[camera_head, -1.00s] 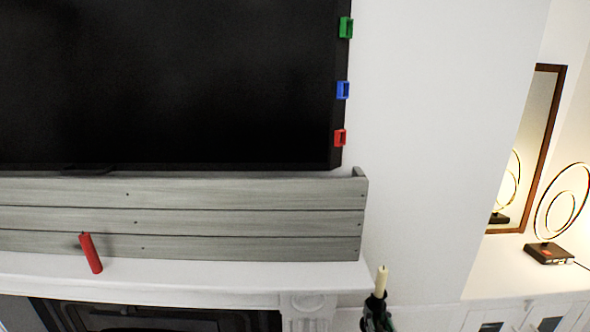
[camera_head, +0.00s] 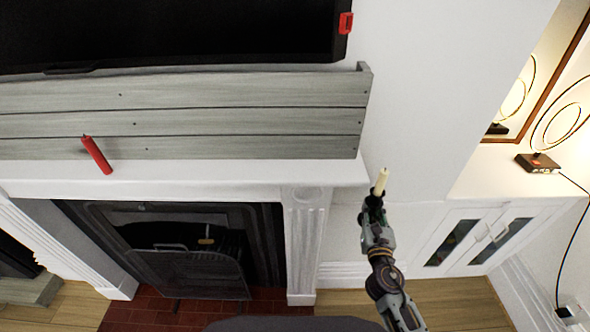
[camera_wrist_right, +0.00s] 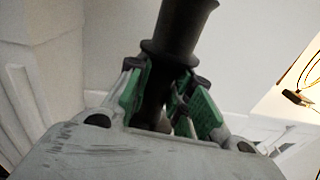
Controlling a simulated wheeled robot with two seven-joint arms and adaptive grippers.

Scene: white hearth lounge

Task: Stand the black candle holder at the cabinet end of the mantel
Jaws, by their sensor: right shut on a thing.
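The black candle holder (camera_head: 373,201) with a cream candle (camera_head: 381,181) in it is held by my right gripper (camera_head: 372,215), just right of the mantel's right end. In the right wrist view the green-padded fingers of my right gripper (camera_wrist_right: 168,103) are shut on the dark stem of the holder (camera_wrist_right: 178,32). The holder tilts slightly and is apart from the wall as far as I can tell. The white mantel (camera_head: 230,172) runs to the left; its right end is bare and is the end nearer the white cabinet (camera_head: 475,238). My left gripper is not in view.
Grey planks (camera_head: 200,115) line the back of the mantel, under a black TV (camera_head: 170,30). A ring lamp (camera_head: 538,163) stands on the cabinet. The fireplace (camera_head: 180,250) is below.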

